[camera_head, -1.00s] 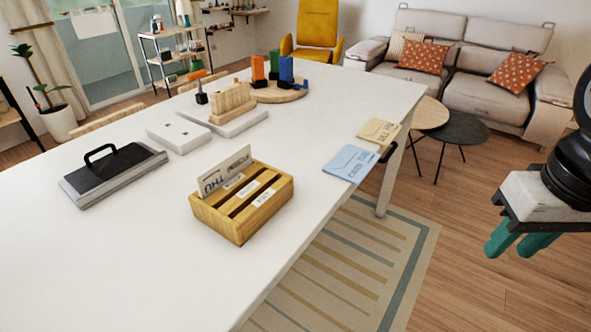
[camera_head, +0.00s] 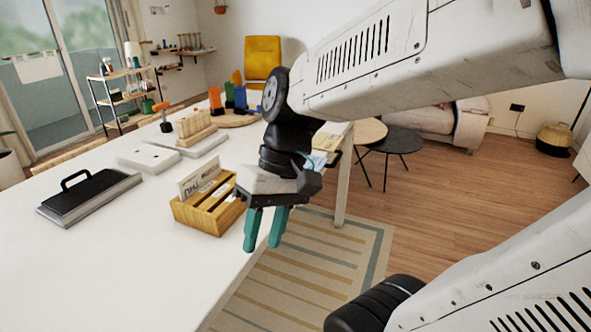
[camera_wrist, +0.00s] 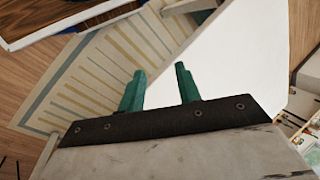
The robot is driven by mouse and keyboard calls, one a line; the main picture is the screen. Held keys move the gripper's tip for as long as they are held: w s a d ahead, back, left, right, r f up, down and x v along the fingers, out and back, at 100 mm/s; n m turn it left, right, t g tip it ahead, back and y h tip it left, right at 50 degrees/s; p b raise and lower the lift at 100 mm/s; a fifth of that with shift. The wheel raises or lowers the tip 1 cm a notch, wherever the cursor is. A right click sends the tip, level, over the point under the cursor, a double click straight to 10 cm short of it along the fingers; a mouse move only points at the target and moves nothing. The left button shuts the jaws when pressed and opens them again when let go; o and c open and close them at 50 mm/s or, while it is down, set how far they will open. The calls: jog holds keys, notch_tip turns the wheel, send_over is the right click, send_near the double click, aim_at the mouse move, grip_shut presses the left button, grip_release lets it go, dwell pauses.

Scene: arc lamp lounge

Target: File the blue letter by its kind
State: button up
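The blue letter (camera_head: 319,158) lies flat near the table's right end, mostly hidden behind my arm; only a pale blue patch shows. A cream letter (camera_head: 328,141) lies just beyond it, partly covered too. A wooden letter rack (camera_head: 196,218) with slots stands on the table, with a pale printed letter (camera_head: 203,181) upright in its back slot. The labels on the rack are hard to read now. My gripper (camera_head: 265,238) points down in front of the rack's right side, by the table's edge. Its green fingers are apart and empty, also in the wrist view (camera_wrist: 160,84).

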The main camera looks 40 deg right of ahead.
jog(key=w+d+f+m+t+y, duration=0.1)
jog(key=w+d+m+t+y, duration=0.25)
jog(key=w, duration=0.45)
jog(key=w+d+f+m+t+y, duration=0.2)
jog(key=w+d+t+y, duration=0.25)
jog(key=w, duration=0.25)
jog(key=w+d+f+m+t+h, duration=0.1)
jog(key=d+m+t, duration=0.1)
jog(key=d, duration=0.3)
jog(key=w+d+f+m+t+h, duration=0.2)
jog(key=d+t, duration=0.1)
jog(key=d, duration=0.2)
jog(key=w+d+f+m+t+h, duration=0.1)
jog(key=w+d+f+m+t, duration=0.1)
jog(key=d, duration=0.3)
jog(key=shift+d+m+t, duration=0.25)
jog(key=shift+t, duration=0.35)
jog(key=s+d+f+m+t+h, duration=0.1)
jog(key=s+d+f+m+h, duration=0.2)
jog(key=d+h, duration=0.4)
jog(key=s+d+f+m+t+h, duration=0.1)
jog(key=d+f+m+h, duration=0.4)
jog(key=d, duration=0.4)
jog(key=w+d+f+n, duration=0.1)
jog(key=w, duration=0.6)
jog(key=shift+d+y, duration=0.3)
jog(key=shift+y, duration=0.1)
jog(key=shift+s, duration=0.1)
grip_shut()
